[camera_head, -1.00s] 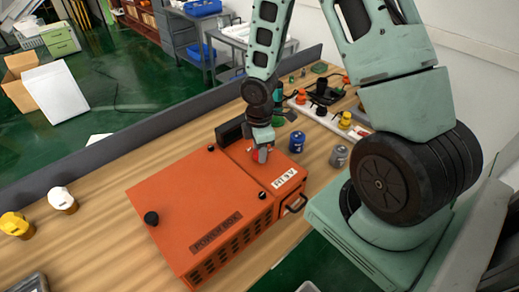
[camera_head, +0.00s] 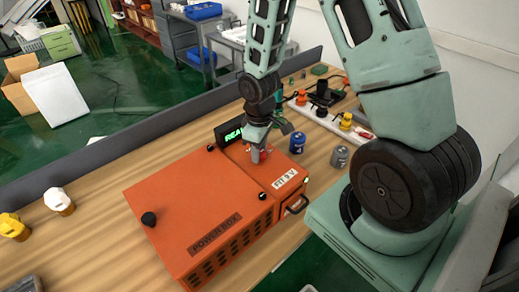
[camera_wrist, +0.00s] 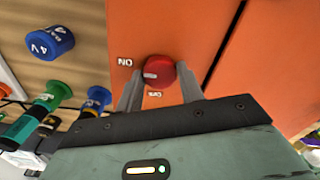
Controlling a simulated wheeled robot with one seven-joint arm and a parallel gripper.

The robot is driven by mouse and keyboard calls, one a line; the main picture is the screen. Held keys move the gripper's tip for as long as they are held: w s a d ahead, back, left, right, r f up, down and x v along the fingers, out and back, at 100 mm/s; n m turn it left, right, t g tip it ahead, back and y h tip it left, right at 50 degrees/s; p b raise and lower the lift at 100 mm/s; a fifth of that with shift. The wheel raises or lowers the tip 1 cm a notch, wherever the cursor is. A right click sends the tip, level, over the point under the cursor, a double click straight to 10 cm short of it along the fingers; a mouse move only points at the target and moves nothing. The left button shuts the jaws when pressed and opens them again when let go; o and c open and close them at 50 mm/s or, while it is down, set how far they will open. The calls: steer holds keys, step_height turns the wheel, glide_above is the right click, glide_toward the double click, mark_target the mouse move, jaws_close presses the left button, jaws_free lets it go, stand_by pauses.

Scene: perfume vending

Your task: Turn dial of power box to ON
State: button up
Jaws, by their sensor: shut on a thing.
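The orange power box (camera_head: 205,205) sits on the wooden table. Its red dial (camera_wrist: 158,70) shows in the wrist view, with a white mark pointing left, toward the "ON" label (camera_wrist: 125,62). A second label, apparently "OFF" (camera_wrist: 155,95), is below the dial. My gripper (camera_wrist: 159,74) is shut on the dial, one finger on each side. In the head view my gripper (camera_head: 261,153) reaches down onto the box's top right part and hides most of the dial. A small display (camera_head: 232,132) behind the box is lit with green letters, partly hidden by my arm.
A blue can (camera_head: 297,143) and a grey can (camera_head: 340,156) stand right of the box. A white strip with coloured caps (camera_head: 345,122) lies behind them. White (camera_head: 59,201) and yellow (camera_head: 14,227) bottles stand at left. A low dark barrier edges the table.

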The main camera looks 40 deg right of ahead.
stand_by(0.4)
steer(key=o, duration=1)
steer(key=shift+r, duration=0.1)
step_height(320, 180, up, 17)
steer(key=shift+r+b, duration=0.1)
steer(key=shift+b, duration=0.8)
steer(key=s+a+f+n+b, duration=0.1)
steer(key=s+a+f+b, duration=0.1)
steer(key=s+a, duration=0.4)
steer(key=s+a+f+n+b, duration=0.1)
steer(key=s+a+f+b, duration=0.1)
steer(key=s+a, duration=0.4)
steer(key=s+a+f+b, duration=0.2)
steer(key=s+a, duration=0.4)
steer(key=a, duration=0.4)
steer(key=shift+a+f+n+y+b, duration=0.15)
steer(key=shift+f+n+y+b, duration=0.2)
steer(key=shift+f, duration=0.3)
